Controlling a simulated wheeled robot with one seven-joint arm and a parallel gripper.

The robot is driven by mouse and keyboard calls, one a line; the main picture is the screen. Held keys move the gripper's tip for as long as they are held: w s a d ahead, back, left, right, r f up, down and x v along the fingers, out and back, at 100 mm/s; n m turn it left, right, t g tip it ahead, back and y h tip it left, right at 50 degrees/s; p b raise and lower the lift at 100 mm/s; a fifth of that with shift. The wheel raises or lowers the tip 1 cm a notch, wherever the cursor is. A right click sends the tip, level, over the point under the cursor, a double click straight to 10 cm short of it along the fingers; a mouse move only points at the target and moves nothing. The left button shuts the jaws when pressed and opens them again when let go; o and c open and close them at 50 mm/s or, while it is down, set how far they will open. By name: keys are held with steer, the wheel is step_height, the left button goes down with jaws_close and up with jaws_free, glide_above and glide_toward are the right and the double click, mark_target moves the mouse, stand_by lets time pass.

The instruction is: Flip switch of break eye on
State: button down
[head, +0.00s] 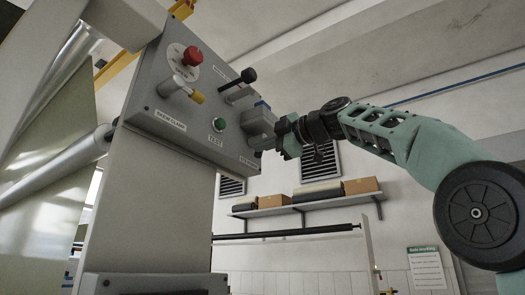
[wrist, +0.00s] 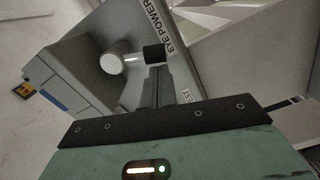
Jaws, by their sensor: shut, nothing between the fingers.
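The grey control panel (head: 165,110) stands left of centre in the head view. In the wrist view, a switch with a round silver base (wrist: 112,64) and a short black-tipped lever (wrist: 154,54) sits beside a label reading "EYE POWER" (wrist: 172,28). The lever points right in that picture. My gripper (wrist: 157,82) is shut and empty, its fingertips just below the black tip; I cannot tell whether they touch. In the head view, my gripper (head: 270,143) is at the panel's lower right edge and mostly covers the switch there.
A grey box (head: 258,120) with a blue part projects from the panel near my gripper. A red button (head: 192,56), yellow-tipped lever (head: 196,96), black-knobbed lever (head: 247,76) and green button (head: 218,124) are also on the panel. A wall shelf (head: 300,206) holds boxes behind.

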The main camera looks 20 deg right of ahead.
steer(key=n, duration=0.1)
steer(key=w+d+f+n+b, duration=0.1)
steer(key=n, duration=0.1)
steer(key=d+n, duration=0.1)
steer(key=n, duration=0.1)
steer(key=shift+w+d+f+b, duration=0.15)
steer(key=shift+w+f+b, duration=0.1)
steer(key=shift+w+b, duration=0.15)
steer(key=shift+d, duration=0.1)
stand_by(0.5)
steer(key=s+d+b, duration=0.2)
steer(key=s+b, duration=0.3)
steer(key=s, duration=0.6)
steer(key=shift+d+f+b, duration=0.4)
steer(key=shift+f, duration=0.05)
steer(key=shift+s, duration=0.1)
